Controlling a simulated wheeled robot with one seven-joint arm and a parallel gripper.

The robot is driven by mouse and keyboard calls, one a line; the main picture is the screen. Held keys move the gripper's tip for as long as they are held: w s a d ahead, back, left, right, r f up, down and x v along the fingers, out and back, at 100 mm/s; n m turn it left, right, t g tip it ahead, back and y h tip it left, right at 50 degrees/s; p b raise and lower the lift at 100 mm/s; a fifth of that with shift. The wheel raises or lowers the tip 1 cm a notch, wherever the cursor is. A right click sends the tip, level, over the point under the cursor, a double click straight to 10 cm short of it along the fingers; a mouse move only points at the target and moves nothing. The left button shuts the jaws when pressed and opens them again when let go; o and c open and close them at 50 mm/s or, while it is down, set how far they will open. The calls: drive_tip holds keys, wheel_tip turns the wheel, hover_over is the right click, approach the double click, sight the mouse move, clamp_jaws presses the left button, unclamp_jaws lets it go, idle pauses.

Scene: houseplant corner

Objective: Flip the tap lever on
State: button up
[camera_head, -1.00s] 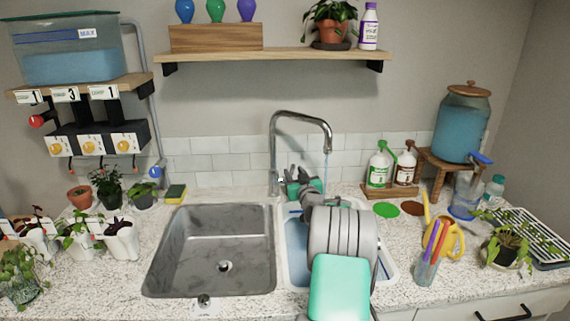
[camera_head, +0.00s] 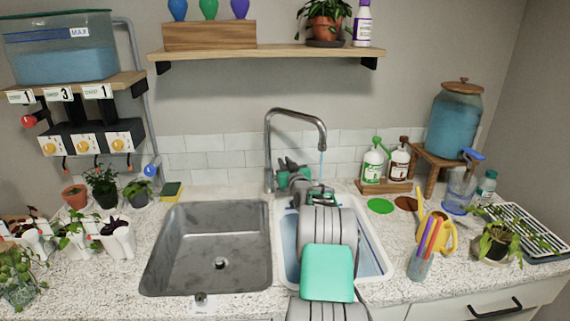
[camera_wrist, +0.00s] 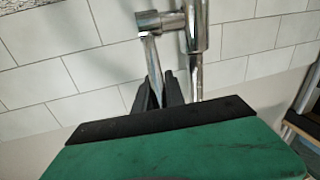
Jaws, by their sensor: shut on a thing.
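The chrome tap (camera_head: 268,150) stands behind the sink, its neck arching right over the right-hand basin. In the wrist view the tap post (camera_wrist: 196,45) is upright, with a side joint (camera_wrist: 160,22) from which the slim chrome lever (camera_wrist: 152,55) comes down. My gripper (camera_wrist: 158,92) has its dark fingers closed around the lever's end, just left of the post. In the head view my gripper (camera_head: 284,164) is beside the tap post; the lever is too small to make out there.
The steel basin (camera_head: 210,245) is empty; my arm covers much of the white right-hand basin (camera_head: 375,262). A sponge (camera_head: 172,190) lies left of the tap. Soap bottles (camera_head: 374,162), a yellow watering can (camera_head: 440,235) and a cup of markers (camera_head: 420,265) stand right. A shelf (camera_head: 270,53) hangs above.

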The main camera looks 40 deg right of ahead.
clamp_jaws()
idle(0.8)
drive_tip(key=f+b, duration=0.1)
drive_tip(key=b, duration=0.2)
drive_tip(key=shift+s+a+t+b, duration=0.1)
drive_tip(key=shift+s+t+b, duration=0.05)
drive_tip(key=shift+t+b, duration=0.2)
drive_tip(key=shift+s+a+r+h+b, duration=0.1)
drive_tip(key=shift+s+h+b, duration=0.15)
drive_tip(key=shift+b, duration=1)
drive_tip(key=shift+r+t, duration=0.25)
